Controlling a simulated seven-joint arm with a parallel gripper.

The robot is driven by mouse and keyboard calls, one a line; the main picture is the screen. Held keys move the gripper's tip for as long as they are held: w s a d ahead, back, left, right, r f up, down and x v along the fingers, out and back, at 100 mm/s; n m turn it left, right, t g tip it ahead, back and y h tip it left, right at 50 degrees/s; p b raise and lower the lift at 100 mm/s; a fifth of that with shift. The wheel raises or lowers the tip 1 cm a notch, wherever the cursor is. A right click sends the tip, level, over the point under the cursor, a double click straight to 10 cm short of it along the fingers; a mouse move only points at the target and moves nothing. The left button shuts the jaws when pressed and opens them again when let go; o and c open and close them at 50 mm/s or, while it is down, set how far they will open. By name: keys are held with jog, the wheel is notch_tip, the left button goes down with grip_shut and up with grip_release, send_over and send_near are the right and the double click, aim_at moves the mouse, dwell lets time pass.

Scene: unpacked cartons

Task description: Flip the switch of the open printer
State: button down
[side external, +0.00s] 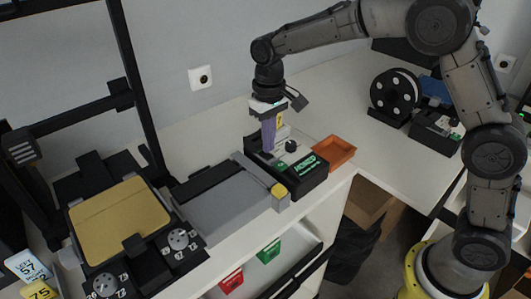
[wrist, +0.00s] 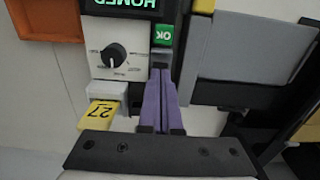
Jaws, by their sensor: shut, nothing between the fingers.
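My gripper (side external: 268,145) has purple fingers, shut and empty, pointing down over the control box of the grey flat-bed printer. In the wrist view the fingers (wrist: 160,105) are beside a white panel (wrist: 110,62) with a black knob (wrist: 113,55); I cannot tell whether they touch it. The black control box (side external: 312,181) has a lit "HOMED" display and a green OK button (wrist: 163,35). A white block (wrist: 107,93) with a yellow "27" tag (wrist: 100,114) is beside the panel. At left is an open-frame printer with a gold bed (side external: 119,220). I cannot make out a switch.
An orange tray (side external: 334,151) is right of the control box. The grey bed (side external: 225,205) lies left of it. Black uprights (side external: 138,90) rise at the left. A filament spool (side external: 395,92) stands at the back right. The counter between tray and spool is clear.

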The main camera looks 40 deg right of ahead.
aim_at(269, 156)
jog(key=shift+f, duration=0.95)
dwell(0.6)
jog(key=shift+r, duration=3.5)
